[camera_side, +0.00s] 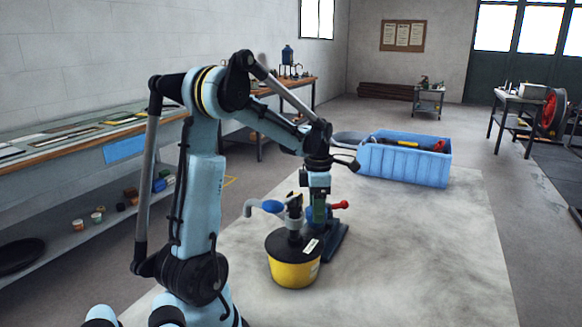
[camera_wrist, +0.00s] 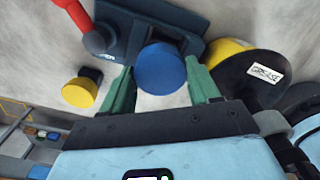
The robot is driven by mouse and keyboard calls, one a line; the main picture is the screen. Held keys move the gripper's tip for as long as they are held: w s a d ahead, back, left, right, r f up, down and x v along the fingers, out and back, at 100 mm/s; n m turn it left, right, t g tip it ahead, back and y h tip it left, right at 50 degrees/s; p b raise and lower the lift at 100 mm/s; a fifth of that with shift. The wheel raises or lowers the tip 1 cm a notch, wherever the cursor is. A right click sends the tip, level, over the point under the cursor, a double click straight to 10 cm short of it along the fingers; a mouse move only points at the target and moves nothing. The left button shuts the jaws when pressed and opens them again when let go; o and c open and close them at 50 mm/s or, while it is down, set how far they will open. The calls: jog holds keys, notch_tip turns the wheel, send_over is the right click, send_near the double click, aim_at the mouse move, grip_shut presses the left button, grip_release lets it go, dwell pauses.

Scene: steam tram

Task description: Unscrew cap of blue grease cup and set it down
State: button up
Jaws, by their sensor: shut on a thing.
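The blue grease cup's round blue cap (camera_wrist: 161,68) shows in the wrist view, in front of a dark blue stand (camera_wrist: 118,32). My gripper (camera_wrist: 162,72) has one green finger on each side of the cap and is shut on it. In the side view my gripper (camera_side: 320,208) points down over the dark blue stand (camera_side: 336,243). There the cap is mostly hidden by the gripper and the grease pump. I cannot tell whether the cap is still seated on its cup.
A yellow grease bucket (camera_side: 293,272) with black lid and pump stands close by my gripper. A red-knobbed lever (camera_side: 340,205) sticks out from the stand. A yellow round cap (camera_wrist: 80,92) is left of the fingers. A blue crate (camera_side: 405,162) stands behind; the bench top (camera_side: 420,255) at right is clear.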

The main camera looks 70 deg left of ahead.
jog(key=shift+r, duration=1.35)
jog(key=shift+r, duration=0.95)
jog(key=s+a+f, duration=0.8)
jog(key=a, duration=0.1)
jog(key=shift+f, duration=2.6)
jog(key=shift+f, duration=0.1)
jog(key=o, duration=1.1)
